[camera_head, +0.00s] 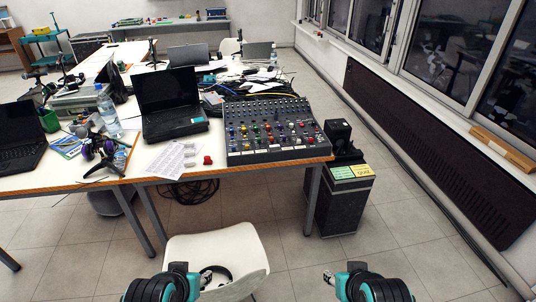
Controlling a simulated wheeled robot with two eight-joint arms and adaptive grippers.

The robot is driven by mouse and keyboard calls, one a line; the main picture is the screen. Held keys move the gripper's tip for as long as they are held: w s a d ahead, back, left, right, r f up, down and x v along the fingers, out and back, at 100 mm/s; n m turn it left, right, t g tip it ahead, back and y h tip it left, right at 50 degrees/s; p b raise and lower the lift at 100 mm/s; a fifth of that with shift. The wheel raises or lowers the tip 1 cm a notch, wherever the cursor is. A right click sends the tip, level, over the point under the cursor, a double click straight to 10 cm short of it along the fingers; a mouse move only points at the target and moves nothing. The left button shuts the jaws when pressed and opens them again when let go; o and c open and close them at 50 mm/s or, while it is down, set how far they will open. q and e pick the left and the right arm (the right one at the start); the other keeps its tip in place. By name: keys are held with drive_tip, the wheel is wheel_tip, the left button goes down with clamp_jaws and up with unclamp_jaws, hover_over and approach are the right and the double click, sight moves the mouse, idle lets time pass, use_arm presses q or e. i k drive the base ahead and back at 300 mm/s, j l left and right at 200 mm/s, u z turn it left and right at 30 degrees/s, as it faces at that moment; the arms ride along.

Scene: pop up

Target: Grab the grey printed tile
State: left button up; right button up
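I cannot single out a grey printed tile with certainty. A few small pale grey pieces (190,155) lie near the front edge of the table, beside a printed sheet (168,160) and a red knob-like object (208,160); any print on them is too small to read. My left gripper (208,278) is low in the picture, in front of the white chair. My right gripper (329,277) is low, right of the chair, over the floor. Both are well short of the table. Their fingers are too small and partly hidden to tell their opening.
The white table (232,171) holds a mixing console (270,130), a laptop (170,103), a bottle (109,112) and a small tripod (103,155). A white chair (222,250) stands before it. A black case (343,205) stands right of the table. Floor at right is clear.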

sight(276, 146)
drive_tip(key=i+l+z, duration=0.15)
drive_tip(key=i+l, duration=0.1)
drive_tip(key=l, duration=0.25)
drive_tip(key=i+l+u, duration=0.1)
drive_tip(key=l, duration=0.3)
drive_tip(key=i+l, duration=0.15)
drive_tip(key=l, duration=0.2)
drive_tip(key=i+l+u, duration=0.15)
drive_tip(key=l, duration=0.65)
drive_tip(key=i+l+u, duration=0.15)
drive_tip(key=i+l, duration=0.15)
drive_tip(key=i, duration=0.15)
drive_tip(key=i+l+u, duration=0.15)
drive_tip(key=i+l, duration=0.2)
drive_tip(key=i, duration=0.15)
drive_tip(key=i+j+u, duration=0.1)
drive_tip(key=i, duration=0.55)
